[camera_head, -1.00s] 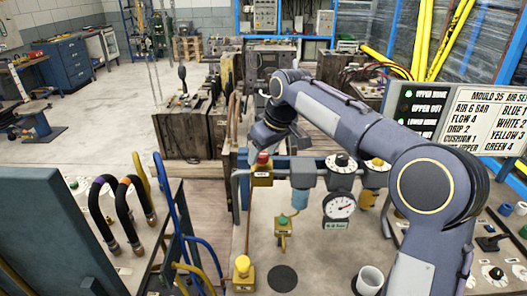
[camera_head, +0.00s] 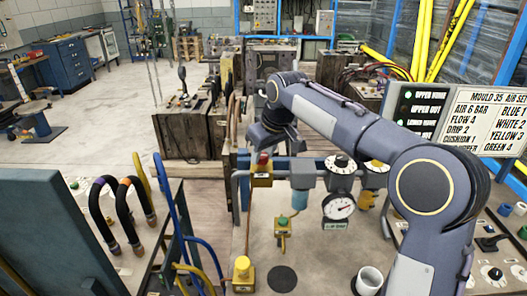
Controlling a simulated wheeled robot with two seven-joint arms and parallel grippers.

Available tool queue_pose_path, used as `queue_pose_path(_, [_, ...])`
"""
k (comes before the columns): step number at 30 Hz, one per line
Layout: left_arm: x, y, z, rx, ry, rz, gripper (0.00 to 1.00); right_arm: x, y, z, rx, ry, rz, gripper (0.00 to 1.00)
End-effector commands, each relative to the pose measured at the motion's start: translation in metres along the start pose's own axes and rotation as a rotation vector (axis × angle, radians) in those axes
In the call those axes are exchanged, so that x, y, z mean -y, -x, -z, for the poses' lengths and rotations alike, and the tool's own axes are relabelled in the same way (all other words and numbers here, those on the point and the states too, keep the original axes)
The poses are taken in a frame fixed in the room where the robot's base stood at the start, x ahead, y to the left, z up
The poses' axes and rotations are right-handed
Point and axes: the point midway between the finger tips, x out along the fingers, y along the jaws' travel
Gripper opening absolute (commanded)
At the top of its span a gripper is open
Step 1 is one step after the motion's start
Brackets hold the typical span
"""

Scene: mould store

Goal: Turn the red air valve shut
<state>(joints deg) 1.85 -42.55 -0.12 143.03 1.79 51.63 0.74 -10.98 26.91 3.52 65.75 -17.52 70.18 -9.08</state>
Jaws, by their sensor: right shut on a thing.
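The red air valve (camera_head: 263,158) is a small red knob on a yellow block (camera_head: 262,178), at the left end of a grey pipe run. My right arm reaches in from the right. Its gripper (camera_head: 264,148) points down at the valve and is shut on the red knob. The wrist and fingers hide the knob's top, so its exact angle cannot be told. My left gripper is not in view.
A round pressure gauge (camera_head: 339,207) and a black-and-white dial (camera_head: 341,164) sit right of the valve. A yellow knob (camera_head: 242,266) and a white cup (camera_head: 369,280) stand nearer. Blue and yellow hoses (camera_head: 172,205) rise at left.

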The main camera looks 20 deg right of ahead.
Motion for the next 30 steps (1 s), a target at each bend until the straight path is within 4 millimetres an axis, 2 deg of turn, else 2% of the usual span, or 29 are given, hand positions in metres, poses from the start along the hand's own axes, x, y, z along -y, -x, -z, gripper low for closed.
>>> queue_pose_path(30, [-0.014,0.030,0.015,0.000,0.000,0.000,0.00,0.005,0.002,0.005,-0.005,-0.858,-0.359,0.09])
